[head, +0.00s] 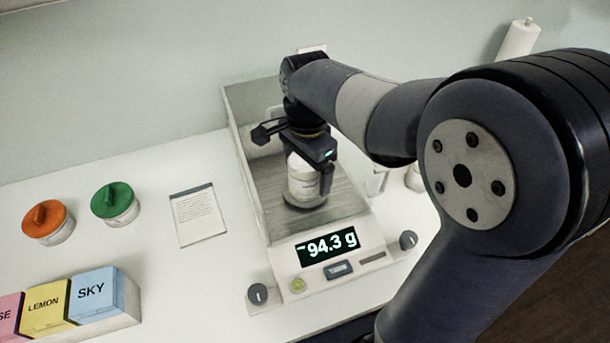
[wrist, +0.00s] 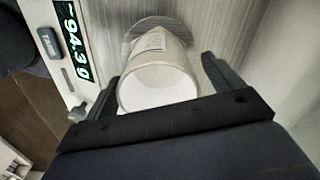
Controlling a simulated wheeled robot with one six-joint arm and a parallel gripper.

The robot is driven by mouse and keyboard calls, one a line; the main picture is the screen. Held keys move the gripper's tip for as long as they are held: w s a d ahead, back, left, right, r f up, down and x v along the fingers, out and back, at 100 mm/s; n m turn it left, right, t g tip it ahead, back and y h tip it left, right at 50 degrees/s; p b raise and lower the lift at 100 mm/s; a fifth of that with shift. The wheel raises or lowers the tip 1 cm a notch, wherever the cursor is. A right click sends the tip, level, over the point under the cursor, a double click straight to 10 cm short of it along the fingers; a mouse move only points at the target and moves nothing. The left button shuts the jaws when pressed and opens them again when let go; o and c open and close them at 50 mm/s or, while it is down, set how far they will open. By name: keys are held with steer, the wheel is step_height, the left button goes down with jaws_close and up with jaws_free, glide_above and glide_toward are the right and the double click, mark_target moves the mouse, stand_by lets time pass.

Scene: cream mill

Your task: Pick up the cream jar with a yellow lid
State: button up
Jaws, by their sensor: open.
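No jar with a yellow lid shows in either view. A white, lidless jar (head: 303,182) with a label stands over the round pan of the scale (head: 345,270). In the wrist view the jar (wrist: 158,85) shows its pale, open top. My gripper (head: 310,168) points down around the jar's upper part. In the wrist view the gripper (wrist: 157,72) has one finger on each side of the jar and is open. A gap shows by the right finger; whether the left finger touches is unclear.
The scale display (head: 329,245) reads -94.3 g. Clear walls (head: 237,125) surround the pan area. Left are an orange-lidded jar (head: 48,222), a green-lidded jar (head: 115,203), a printed card (head: 198,215) and colour boxes, including SKY (head: 97,291). A partly hidden jar (head: 414,178) stands right.

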steer(key=shift+f, duration=0.45)
steer(key=c, duration=1.2)
steer(key=shift+r, duration=0.1)
step_height(320, 180, up, 10)
steer(key=shift+f, duration=0.1)
